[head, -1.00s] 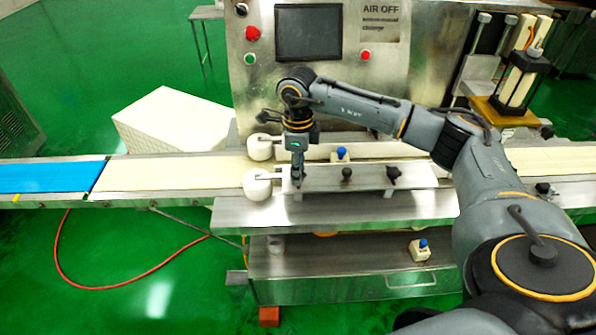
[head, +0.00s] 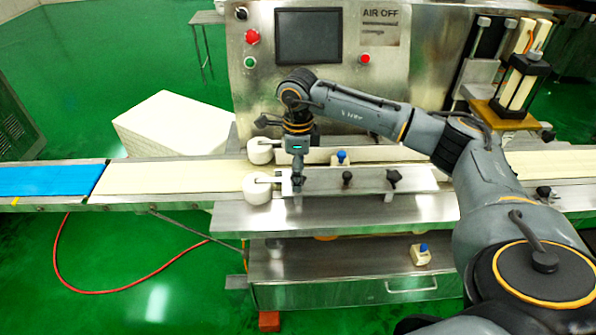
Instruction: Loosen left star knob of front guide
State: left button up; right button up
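The front guide (head: 368,184) is a pale metal bar along the near side of the conveyor. A dark star knob (head: 393,178) sits at its right end and a smaller dark knob (head: 347,177) near its middle. The left star knob (head: 298,183) is a small dark shape at the left end, mostly hidden by my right gripper. My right gripper (head: 298,175) points down right at this knob. Its fingers look close together, but I cannot tell whether they grip the knob. My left gripper is not in view.
Two white rollers (head: 257,190) stand just left of the guide. A rear guide (head: 318,156) with a blue-topped part (head: 341,157) lies behind. The machine panel (head: 410,75) rises beyond. The conveyor belt (head: 165,178) to the left is clear.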

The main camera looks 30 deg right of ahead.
notch_tip(320, 180, up, 12)
dwell(0.6)
dwell(0.4)
